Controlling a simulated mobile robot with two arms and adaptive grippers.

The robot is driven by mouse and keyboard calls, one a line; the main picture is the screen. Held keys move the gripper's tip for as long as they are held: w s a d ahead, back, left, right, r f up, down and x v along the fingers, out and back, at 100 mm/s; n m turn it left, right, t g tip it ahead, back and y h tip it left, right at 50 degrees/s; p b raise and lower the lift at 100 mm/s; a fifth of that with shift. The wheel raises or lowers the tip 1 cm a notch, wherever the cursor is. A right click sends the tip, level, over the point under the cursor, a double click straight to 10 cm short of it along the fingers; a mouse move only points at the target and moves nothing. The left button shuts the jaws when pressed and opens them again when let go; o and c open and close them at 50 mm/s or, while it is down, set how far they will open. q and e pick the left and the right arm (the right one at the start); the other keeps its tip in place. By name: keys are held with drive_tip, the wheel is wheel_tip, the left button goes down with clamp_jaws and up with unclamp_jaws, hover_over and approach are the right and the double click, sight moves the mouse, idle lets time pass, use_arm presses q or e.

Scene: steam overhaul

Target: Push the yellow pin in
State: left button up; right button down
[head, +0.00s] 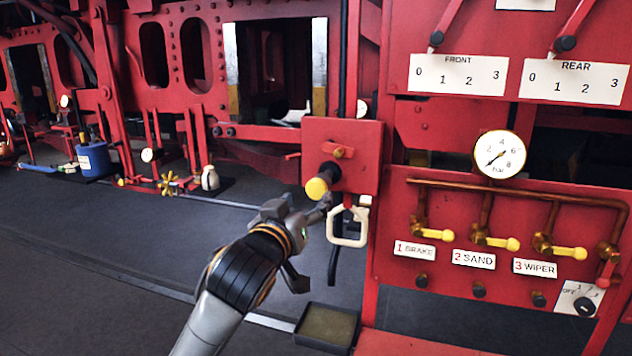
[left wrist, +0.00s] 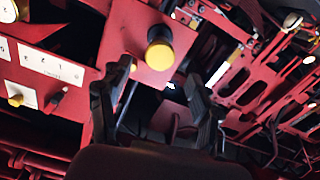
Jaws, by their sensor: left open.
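The yellow pin (head: 317,188) is a round yellow knob on a dark shaft. It sticks out of the front of a red box (head: 362,138) on the red frame. In the left wrist view the yellow knob (left wrist: 160,56) shows beyond the fingers, on the red plate. My left gripper (head: 312,243) is open and empty, just below and in front of the pin. One fingertip looks close to the knob in the head view; I cannot tell whether they touch. In the left wrist view the open fingers (left wrist: 150,105) have nothing between them. My right gripper is not in view.
A cream handle loop (head: 347,228) hangs below the box. A dark tray (head: 327,325) lies below it. The panel at right carries yellow valve levers (head: 498,243) and a pressure gauge (head: 500,154). A blue can (head: 93,158) stands far left.

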sight(315, 189)
use_arm(q)
drive_tip(key=p+x, duration=0.2)
drive_tip(key=x, duration=0.4)
drive_tip(key=shift+w+r, duration=0.1)
drive_tip(key=shift+w, duration=0.15)
drive_tip(key=shift+w+d, duration=0.2)
drive_tip(key=shift+w, duration=0.3)
drive_tip(key=shift+c, duration=0.2)
